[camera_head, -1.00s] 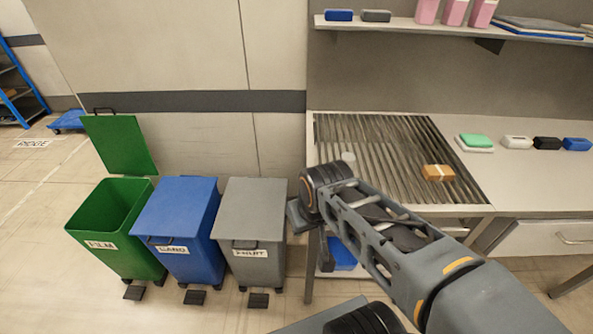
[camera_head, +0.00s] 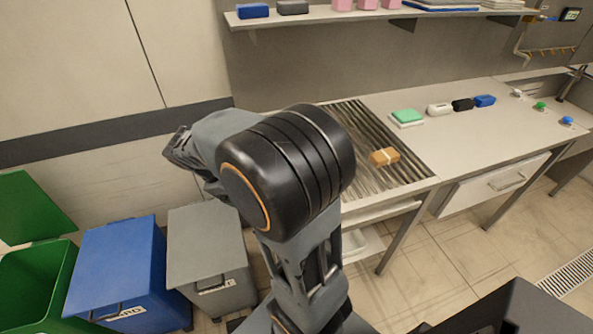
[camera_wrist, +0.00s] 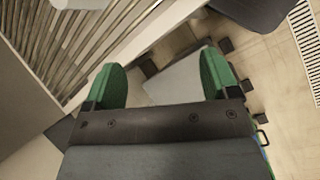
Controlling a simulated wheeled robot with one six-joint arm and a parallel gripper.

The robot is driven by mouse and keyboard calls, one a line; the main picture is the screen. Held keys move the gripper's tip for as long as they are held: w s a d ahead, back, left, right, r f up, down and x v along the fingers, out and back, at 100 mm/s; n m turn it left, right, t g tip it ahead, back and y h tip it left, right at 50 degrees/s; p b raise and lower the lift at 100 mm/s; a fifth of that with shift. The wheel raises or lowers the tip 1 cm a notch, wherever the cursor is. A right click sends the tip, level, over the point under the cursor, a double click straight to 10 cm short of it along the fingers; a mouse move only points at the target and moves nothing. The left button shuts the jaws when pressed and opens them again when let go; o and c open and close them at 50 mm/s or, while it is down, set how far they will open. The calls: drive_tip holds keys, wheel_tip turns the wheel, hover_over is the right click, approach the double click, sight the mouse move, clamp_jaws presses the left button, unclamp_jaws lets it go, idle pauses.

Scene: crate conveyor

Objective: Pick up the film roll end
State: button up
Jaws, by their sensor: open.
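I cannot make out the film roll end for certain. A pale, rounded thing (camera_wrist: 80,3) lies over the rollers at the top edge of the wrist view, mostly cut off; it may be the roll end. In the head view my arm covers the left part of the roller conveyor (camera_head: 412,168). My gripper (camera_wrist: 160,78) is open, with its two green pads wide apart and nothing between them. The wrist view looks down past the conveyor's edge to the floor and a grey bin lid. The gripper also shows in the head view (camera_head: 178,150), left of the conveyor, above the grey bin.
A strapped brown parcel (camera_head: 384,156) sits on the rollers. Green (camera_head: 35,290), blue (camera_head: 118,260) and grey (camera_head: 205,245) bins stand at the left; the green one is open. A green-and-white stack (camera_head: 407,117) and small blocks lie on the table. A shelf (camera_head: 300,18) hangs above.

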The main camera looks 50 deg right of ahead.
drive_tip(key=w+d+f+n+g+h+p, duration=0.1)
drive_tip(key=w+d+f+n+g+h, duration=0.2)
drive_tip(key=w+d+n+g+h, duration=0.45)
drive_tip(key=s+d+t, duration=0.1)
drive_tip(key=d, duration=0.1)
drive_tip(key=s+d+f+m+y, duration=0.1)
drive_tip(key=s+d, duration=0.1)
drive_tip(key=d, duration=0.1)
drive_tip(key=s+d+f+m+t+p, duration=0.1)
drive_tip(key=s+d, duration=0.1)
drive_tip(key=shift+s+d+f+m+t+y, duration=0.2)
drive_tip(key=shift+d+f+m+t+y, duration=0.05)
drive_tip(key=shift+t+y, duration=0.1)
drive_tip(key=shift+p+x, duration=0.7)
drive_tip(key=shift+x, duration=2.35)
drive_tip(key=c, duration=1)
